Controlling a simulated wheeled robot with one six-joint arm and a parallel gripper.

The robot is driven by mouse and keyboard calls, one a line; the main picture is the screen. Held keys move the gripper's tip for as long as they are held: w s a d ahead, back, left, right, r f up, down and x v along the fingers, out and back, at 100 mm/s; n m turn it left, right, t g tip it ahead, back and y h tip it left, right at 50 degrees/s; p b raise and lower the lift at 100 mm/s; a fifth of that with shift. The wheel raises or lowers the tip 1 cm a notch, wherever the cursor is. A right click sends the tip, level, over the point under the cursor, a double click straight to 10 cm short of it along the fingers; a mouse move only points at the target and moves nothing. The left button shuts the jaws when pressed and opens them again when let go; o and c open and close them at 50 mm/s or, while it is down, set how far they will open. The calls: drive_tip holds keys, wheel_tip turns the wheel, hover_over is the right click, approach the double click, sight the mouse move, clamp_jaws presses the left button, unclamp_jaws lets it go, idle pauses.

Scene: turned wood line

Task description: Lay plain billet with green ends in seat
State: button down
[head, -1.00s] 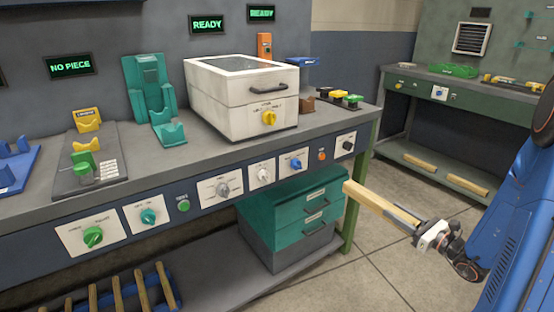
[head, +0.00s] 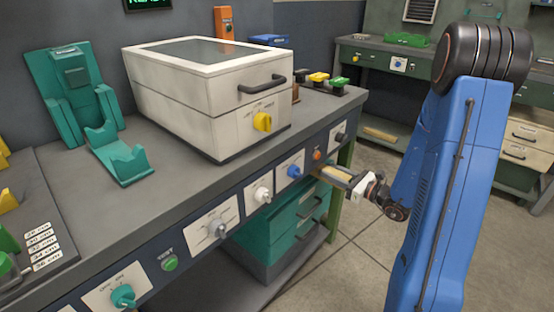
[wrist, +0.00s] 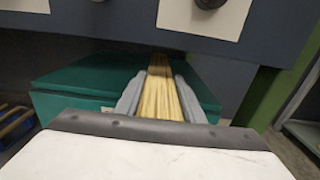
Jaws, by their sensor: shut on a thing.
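My gripper (head: 345,180) is shut on a pale wooden billet (head: 334,173) at the bench's front, right of the teal drawers. In the wrist view the billet (wrist: 160,98) lies between both grey fingers and points away from me. Its far end passes out of sight at the lower edge of the bench's dark front panel. No green end shows, so I cannot confirm its end colour. A teal stand with a V-shaped cradle (head: 122,160) is on the bench top at left, empty and apart from my gripper. Yellow rests (head: 10,200) show partly at the left edge; which is the seat is unclear.
A white lidded box (head: 205,105) with a black handle and yellow knob stands on the bench. The front panel carries knobs, including a blue one (head: 293,171). Teal drawers (head: 290,225) stand below. Open floor (head: 350,270) lies in front at right.

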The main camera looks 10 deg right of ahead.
drive_tip(key=x, duration=1.6)
drive_tip(key=shift+w+a, duration=0.25)
drive_tip(key=shift+d+f, duration=0.15)
drive_tip(key=shift+f, duration=0.65)
drive_tip(key=shift+f, duration=0.1)
drive_tip(key=c, duration=1.2)
unclamp_jaws()
drive_tip(key=shift+s, duration=0.1)
